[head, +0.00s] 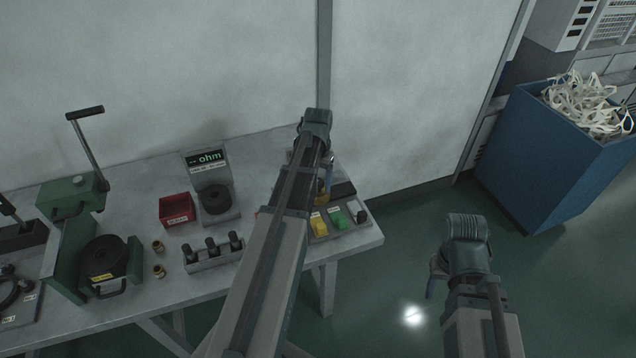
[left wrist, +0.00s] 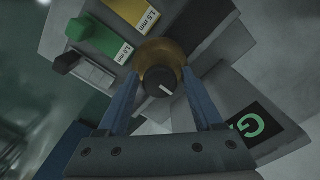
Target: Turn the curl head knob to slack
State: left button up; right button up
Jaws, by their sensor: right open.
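The curl head knob (left wrist: 160,84) is a dark round knob with a white pointer line, on a brass collar (left wrist: 172,52). The line slants down to the right in the left wrist view. My left gripper (left wrist: 160,80) has its two blue fingers apart, one on each side of the knob, with no clear grip on it. In the head view my left gripper (head: 329,163) reaches down at the far right of the bench, and my arm hides most of the knob. My right gripper (head: 433,277) hangs over the floor, right of the bench, open and mostly hidden by its wrist.
A yellow block (head: 319,226) and a green block (head: 339,220) stand beside the knob. On the bench (head: 140,180) are an ohm meter (head: 208,161), a red bin (head: 176,210), a rack of dark pegs (head: 214,255) and a green lever press (head: 70,195). A blue scrap bin (head: 540,150) stands right.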

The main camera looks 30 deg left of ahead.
pick_arm(q)
grip_shut()
